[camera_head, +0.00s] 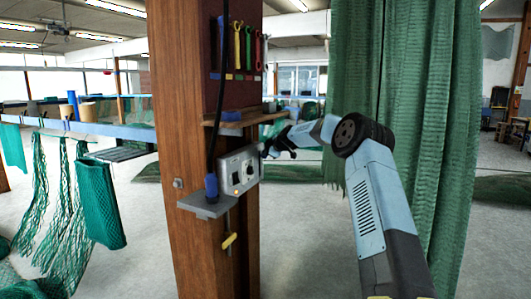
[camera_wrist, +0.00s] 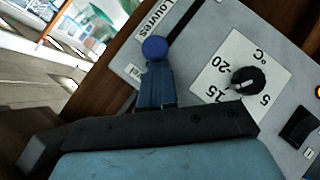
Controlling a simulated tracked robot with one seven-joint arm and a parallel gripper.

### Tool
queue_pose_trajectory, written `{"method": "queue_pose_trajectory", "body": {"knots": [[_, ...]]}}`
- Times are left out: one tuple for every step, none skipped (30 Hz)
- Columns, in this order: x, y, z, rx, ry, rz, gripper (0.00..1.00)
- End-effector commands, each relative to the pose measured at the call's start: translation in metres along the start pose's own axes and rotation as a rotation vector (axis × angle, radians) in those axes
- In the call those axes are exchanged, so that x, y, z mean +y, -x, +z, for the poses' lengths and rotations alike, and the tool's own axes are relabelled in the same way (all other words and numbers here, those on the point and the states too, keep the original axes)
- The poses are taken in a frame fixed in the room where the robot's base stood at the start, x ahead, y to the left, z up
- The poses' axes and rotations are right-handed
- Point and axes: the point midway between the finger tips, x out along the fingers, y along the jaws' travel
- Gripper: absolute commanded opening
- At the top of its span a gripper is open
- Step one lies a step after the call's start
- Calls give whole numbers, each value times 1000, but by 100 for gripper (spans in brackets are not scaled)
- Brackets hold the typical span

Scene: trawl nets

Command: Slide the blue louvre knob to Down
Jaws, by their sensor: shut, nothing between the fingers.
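The round blue louvre knob (camera_wrist: 154,47) shows in the wrist view near the upper left of a grey control panel (camera_wrist: 205,40), close to the tilted label "Louvres". My gripper (camera_wrist: 155,66) is shut, its fingers together, with the tips right at the knob. I cannot tell whether they touch it. The fingers and the dark gripper body hide the panel beneath, and no "Down" mark is readable. In the head view the panel (camera_head: 229,172) is on a wooden post, and my gripper (camera_head: 266,151) is at its upper right. The knob cannot be made out there.
A black temperature dial (camera_wrist: 248,80) and a black switch (camera_wrist: 300,126) sit on the same panel. A shelf (camera_head: 245,118) juts out above the panel, and a ledge with a blue-handled item (camera_head: 211,187) is lower left. A green net curtain (camera_head: 405,90) hangs behind my arm.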

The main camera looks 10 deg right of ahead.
Motion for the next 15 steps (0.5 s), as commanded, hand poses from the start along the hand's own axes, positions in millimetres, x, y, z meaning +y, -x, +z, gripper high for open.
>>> {"method": "queue_pose_trajectory", "body": {"knots": [[0, 0, 0, 0, 0, 0, 0], [0, 0, 0, 0, 0, 0, 0], [0, 0, 0, 0, 0, 0, 0], [0, 0, 0, 0, 0, 0, 0], [0, 0, 0, 0, 0, 0, 0], [0, 0, 0, 0, 0, 0, 0], [0, 0, 0, 0, -1, 0, 0], [0, 0, 0, 0, -1, 0, 0], [-2, -1, 1, 0, -1, -1, 0], [-4, -3, 3, 0, -2, -2, 0], [-6, -5, 5, 0, -3, -3, 0], [-12, -8, 9, 0, -5, -4, 0], [-16, -12, 13, -1, -5, -5, 0], [-22, -15, 17, -2, -5, -6, 0], [-29, -20, 22, -1, -6, -5, 0]]}}
